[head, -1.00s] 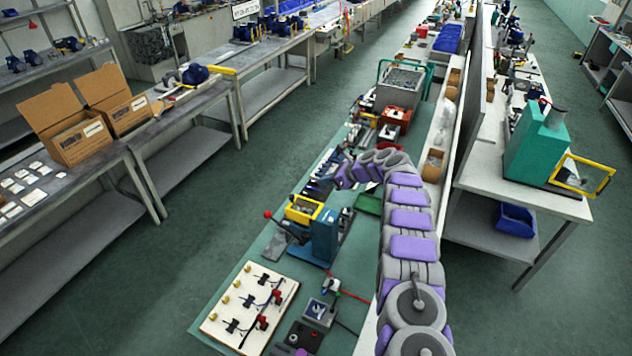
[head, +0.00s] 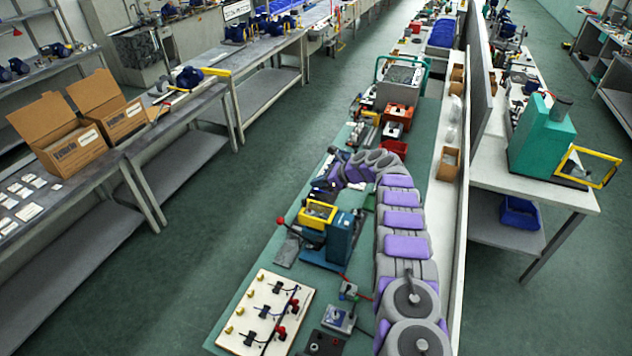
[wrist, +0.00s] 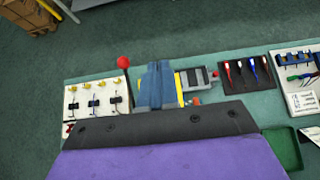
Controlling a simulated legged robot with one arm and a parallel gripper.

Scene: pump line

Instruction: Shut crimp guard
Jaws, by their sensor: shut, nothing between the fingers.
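A blue lever press (head: 341,240) with a red-knobbed handle stands on the near green-topped bench, and it also shows in the wrist view (wrist: 160,84). A yellow-framed part (head: 317,213) sits against its far side; I cannot tell surely whether this is the crimp guard or how far it stands open. A teal machine (head: 541,143) on the right bench has a yellow-framed clear guard (head: 588,167) swung outward. My gripper (head: 327,182), at the end of my curved arm, is small and partly hidden just beyond the yellow-framed part. It is shut and empty.
A white board with yellow knobs (head: 264,313) lies left of the press in the wrist view. A dark tool mat (wrist: 247,74) lies right of it. A red bin (head: 393,149) stands farther along. The floor aisle on the left is clear.

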